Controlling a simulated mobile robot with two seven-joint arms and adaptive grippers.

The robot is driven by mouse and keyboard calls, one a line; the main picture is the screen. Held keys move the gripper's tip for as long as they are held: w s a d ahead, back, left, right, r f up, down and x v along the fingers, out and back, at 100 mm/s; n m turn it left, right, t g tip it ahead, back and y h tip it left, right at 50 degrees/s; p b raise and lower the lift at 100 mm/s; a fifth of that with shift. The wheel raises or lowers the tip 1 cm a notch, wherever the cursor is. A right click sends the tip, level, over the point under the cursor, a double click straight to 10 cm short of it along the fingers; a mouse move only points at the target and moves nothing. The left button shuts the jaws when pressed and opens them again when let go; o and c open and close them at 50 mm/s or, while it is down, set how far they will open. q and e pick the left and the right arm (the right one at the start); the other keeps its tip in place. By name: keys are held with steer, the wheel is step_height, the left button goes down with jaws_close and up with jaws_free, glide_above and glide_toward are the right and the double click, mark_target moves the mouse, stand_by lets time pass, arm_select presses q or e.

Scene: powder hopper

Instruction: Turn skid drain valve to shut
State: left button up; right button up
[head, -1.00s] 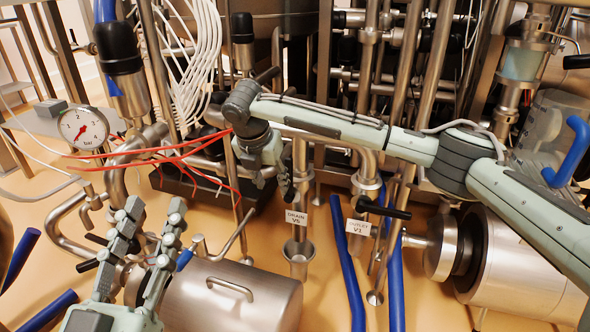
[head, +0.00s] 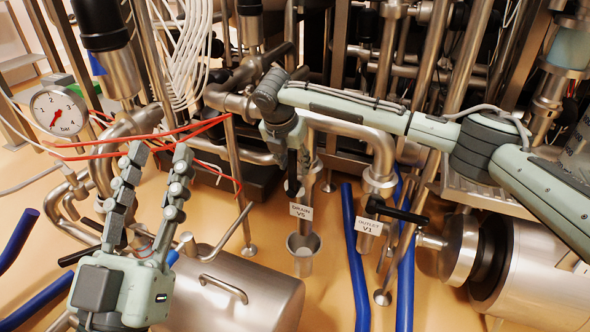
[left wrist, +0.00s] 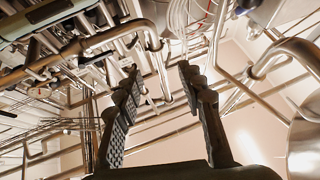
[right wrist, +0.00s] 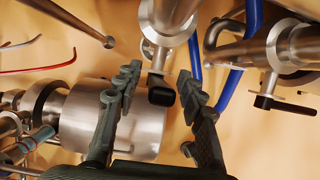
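The drain valve carries a white tag, "DRAIN V5" (head: 300,211), above a steel drain cup (head: 303,252) in the head view. Its short steel stem with a black lever (right wrist: 162,92) shows end-on in the right wrist view. My right gripper (right wrist: 158,75) is open, with one finger on each side of the black lever; a gap shows on both sides. In the head view the right gripper points down above the tag, and its wrist partly hides the valve. My left gripper (head: 160,152) is open and empty, pointing up at the left; its wrist view also shows nothing between its fingers.
The outlet valve, tagged "OUTLET V1" (head: 369,226), has a black lever (head: 397,211) close on the right. A steel cylinder (head: 240,300) lies below, beside my left gripper. A pressure gauge (head: 58,112) and red cables (head: 190,130) are at the left. Blue hoses (head: 355,270) run along the floor.

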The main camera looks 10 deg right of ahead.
steer(key=shift+x, duration=1.2)
jaws_close()
